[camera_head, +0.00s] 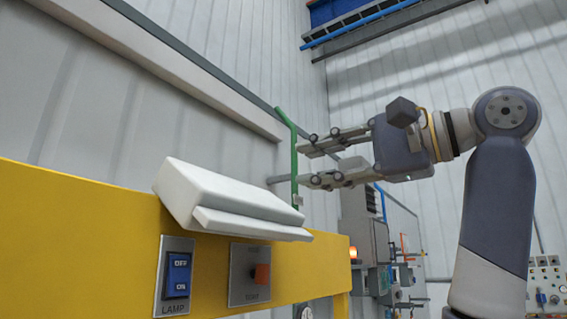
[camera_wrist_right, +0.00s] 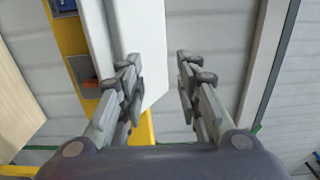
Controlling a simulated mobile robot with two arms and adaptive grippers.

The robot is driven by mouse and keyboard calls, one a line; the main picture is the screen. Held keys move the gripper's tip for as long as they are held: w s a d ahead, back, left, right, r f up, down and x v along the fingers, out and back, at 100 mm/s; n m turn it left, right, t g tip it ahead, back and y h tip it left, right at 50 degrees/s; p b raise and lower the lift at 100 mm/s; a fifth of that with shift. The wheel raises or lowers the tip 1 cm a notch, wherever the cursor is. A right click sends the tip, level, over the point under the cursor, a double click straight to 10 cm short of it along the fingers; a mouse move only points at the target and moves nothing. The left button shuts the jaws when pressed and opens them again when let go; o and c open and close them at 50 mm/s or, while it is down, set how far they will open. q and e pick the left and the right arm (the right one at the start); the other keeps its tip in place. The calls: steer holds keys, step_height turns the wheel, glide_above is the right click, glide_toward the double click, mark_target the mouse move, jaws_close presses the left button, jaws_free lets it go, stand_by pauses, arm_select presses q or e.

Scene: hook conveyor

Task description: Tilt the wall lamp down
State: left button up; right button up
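The wall lamp is a white wedge-shaped box (camera_head: 225,200) mounted on the top edge of a yellow panel (camera_head: 90,220). Its front face slopes toward the lower right. In the right wrist view the lamp (camera_wrist_right: 143,40) stands behind and beside the left-hand finger, with its edge reaching into the gap between the fingers. My right gripper (camera_head: 303,165) is open and empty, above and to the right of the lamp in the head view, its fingers pointing left. It looks apart from the lamp. My left gripper is not in view.
A green pipe (camera_head: 292,150) runs behind my right fingers. Grey cabinets (camera_head: 362,230) stand further back. Space above the lamp looks free.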

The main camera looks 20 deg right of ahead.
steer(key=p+x, duration=0.2)
steer(key=x, duration=0.4)
steer(key=shift+w+a, duration=0.25)
steer(key=shift+a, duration=0.05)
jaws_close()
jaws_free()
steer(key=shift+s, duration=0.1)
steer(key=v, duration=1.2)
